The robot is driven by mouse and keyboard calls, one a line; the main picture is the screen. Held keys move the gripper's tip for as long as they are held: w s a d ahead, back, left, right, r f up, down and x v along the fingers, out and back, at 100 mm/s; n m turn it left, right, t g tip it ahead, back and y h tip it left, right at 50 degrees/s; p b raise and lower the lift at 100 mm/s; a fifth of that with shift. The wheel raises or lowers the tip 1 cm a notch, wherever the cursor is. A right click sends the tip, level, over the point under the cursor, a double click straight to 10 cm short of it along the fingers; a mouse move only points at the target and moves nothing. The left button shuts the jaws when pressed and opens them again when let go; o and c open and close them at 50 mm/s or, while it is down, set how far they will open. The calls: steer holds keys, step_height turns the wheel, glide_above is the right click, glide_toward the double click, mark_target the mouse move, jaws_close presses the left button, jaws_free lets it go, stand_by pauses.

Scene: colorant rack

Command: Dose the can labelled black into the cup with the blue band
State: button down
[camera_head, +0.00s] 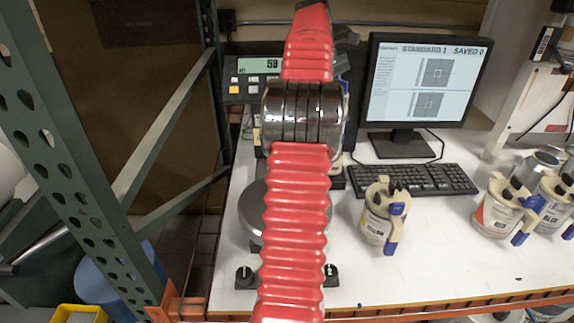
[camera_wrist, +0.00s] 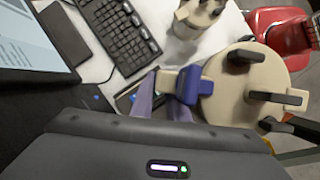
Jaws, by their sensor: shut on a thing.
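In the wrist view my gripper (camera_wrist: 166,92) is shut on the blue handle (camera_wrist: 190,86) of a can (camera_wrist: 258,75) with a cream lid and black levers. The label of this can does not show, so I cannot tell its colour name. In the head view my red-sleeved arm hides my gripper and the held can. I see no can with a readable black label and no cup with a blue band in either view. The scale (camera_head: 251,212) stands partly behind my arm.
A can labelled yellow (camera_head: 377,228) stands by the keyboard (camera_head: 425,179). An orange-labelled can (camera_head: 494,214) and another can (camera_head: 553,208) stand at the right. The monitor (camera_head: 424,80) is behind. The table's front middle is clear. A green rack post (camera_head: 75,150) rises at left.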

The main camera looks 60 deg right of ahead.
steer(key=shift+r, duration=1.45)
stand_by(1.1)
steer(key=shift+s, duration=0.15)
